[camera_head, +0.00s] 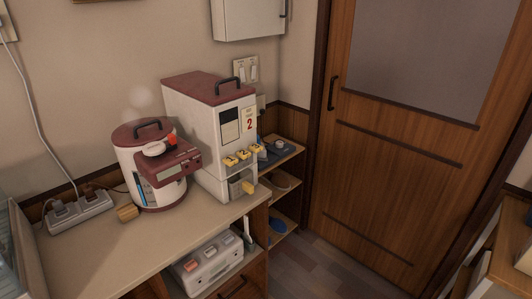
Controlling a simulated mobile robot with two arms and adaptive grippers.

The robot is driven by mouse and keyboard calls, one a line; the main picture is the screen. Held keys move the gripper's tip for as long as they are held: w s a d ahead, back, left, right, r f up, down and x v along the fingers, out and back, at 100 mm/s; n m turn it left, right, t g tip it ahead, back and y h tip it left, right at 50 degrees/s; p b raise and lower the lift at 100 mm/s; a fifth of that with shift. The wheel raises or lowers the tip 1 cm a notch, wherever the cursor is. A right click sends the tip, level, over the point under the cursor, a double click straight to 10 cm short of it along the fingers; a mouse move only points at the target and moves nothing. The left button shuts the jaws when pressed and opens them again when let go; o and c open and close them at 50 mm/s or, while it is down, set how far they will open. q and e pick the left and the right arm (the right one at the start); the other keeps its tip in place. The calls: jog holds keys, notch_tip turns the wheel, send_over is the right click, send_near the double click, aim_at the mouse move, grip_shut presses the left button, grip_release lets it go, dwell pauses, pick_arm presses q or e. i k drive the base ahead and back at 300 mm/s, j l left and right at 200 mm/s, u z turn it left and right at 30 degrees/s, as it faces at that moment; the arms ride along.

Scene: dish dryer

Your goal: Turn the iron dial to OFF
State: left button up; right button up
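I cannot clearly make out an iron or its dial. A small blue and grey object (279,146) lies on the top of the corner shelf, partly hidden behind the tall dispenser; it is too small to tell what it is. A blue item (278,225) on a lower level of that shelf is also unclear. Neither of my grippers is in view.
The counter (92,255) holds a maroon and white pot (152,165) with steam above, a tall white dispenser (205,125) and a power strip (80,212). The corner shelf (290,158) stands beside a wooden door (395,160). Floor (325,268) is clear.

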aim_at(279, 144)
jog(key=i+l+u, duration=0.15)
jog(key=u, duration=0.3)
jog(key=i+l+u, duration=0.15)
jog(key=u, duration=0.3)
